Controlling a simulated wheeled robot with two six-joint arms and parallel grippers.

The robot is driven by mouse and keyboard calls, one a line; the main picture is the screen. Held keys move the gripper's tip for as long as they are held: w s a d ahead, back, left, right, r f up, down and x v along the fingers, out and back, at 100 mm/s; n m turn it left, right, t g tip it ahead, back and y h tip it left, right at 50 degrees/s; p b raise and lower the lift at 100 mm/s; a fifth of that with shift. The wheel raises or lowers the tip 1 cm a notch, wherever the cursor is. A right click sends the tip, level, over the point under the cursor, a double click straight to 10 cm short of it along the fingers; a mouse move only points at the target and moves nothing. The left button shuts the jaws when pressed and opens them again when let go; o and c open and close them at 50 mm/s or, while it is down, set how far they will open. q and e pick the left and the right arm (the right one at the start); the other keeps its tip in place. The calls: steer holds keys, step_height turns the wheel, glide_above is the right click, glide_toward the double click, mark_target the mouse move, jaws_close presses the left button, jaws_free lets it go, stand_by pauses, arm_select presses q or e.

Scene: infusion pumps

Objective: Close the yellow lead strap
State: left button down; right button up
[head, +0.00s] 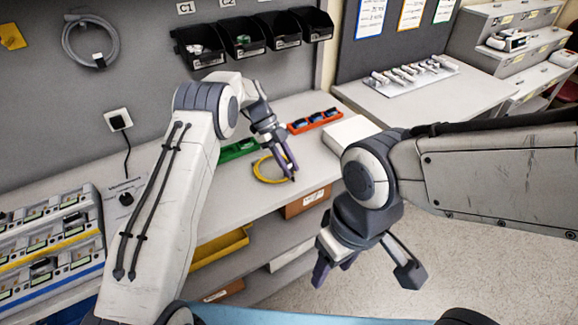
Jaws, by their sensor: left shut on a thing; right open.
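The yellow lead strap (262,179) lies as a curved loop on the grey bench, near its front edge. My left gripper (289,174) reaches down over the bench and is shut on the strap at the right side of the loop. The fingers hide the strap's end there, so I cannot tell whether the loop is closed. My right gripper (368,275) is open and empty. It hangs in front of the bench, over the floor, apart from the strap.
A green tray (238,150) and a red-orange tray (315,121) stand behind the strap. A white box (350,132) is to its right. Infusion pumps (45,245) fill the bench at left. Black bins (243,38) hang on the wall. Shelves (262,270) lie below the bench.

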arm_select(q)
steer(key=c, duration=0.7)
jaws_free()
steer(key=shift+b+v, duration=0.8)
steer(key=shift+v, duration=4.45)
